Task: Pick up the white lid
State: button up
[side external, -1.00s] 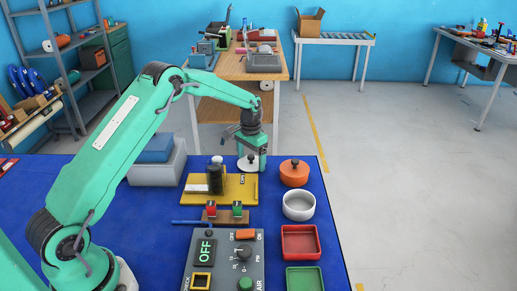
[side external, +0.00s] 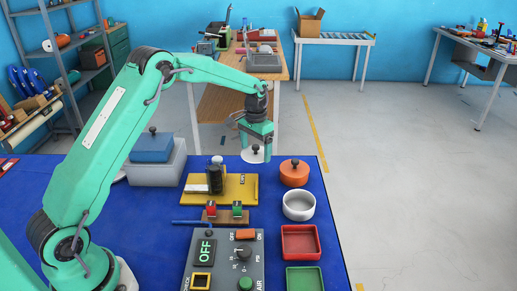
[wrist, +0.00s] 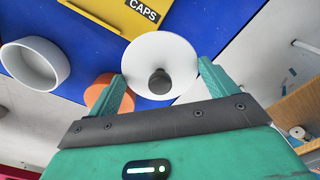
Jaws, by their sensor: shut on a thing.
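The white lid (side external: 250,157) is a round disc with a dark knob, just under my gripper (side external: 257,142) at the far edge of the blue table. In the wrist view, the white lid (wrist: 160,52) lies between the two green fingers of my gripper (wrist: 160,78), which are at its edges. My gripper is shut on the lid and holds it up, roughly level. How high it is above the table is hard to tell.
An orange lidded pot (side external: 294,177), a white round bowl (side external: 299,215), a red tray (side external: 301,256) and a green tray (side external: 304,280) line the right edge. A yellow board (side external: 232,188) and a grey box with a blue lid (side external: 157,174) are to the left.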

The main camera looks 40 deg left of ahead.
jog(key=s+d+r, duration=0.2)
jog(key=d+r, duration=0.2)
jog(key=d, duration=0.3)
jog(key=shift+s+d+r, duration=0.3)
jog(key=shift+s+r, duration=0.05)
jog(key=shift+s, duration=0.05)
jog(key=s+d, duration=0.1)
jog(key=d, duration=1.2)
jog(key=shift+d+f, duration=0.3)
jog(key=shift+d, duration=0.1)
jog(key=shift+f, duration=0.25)
jog(key=shift+f, duration=3.1)
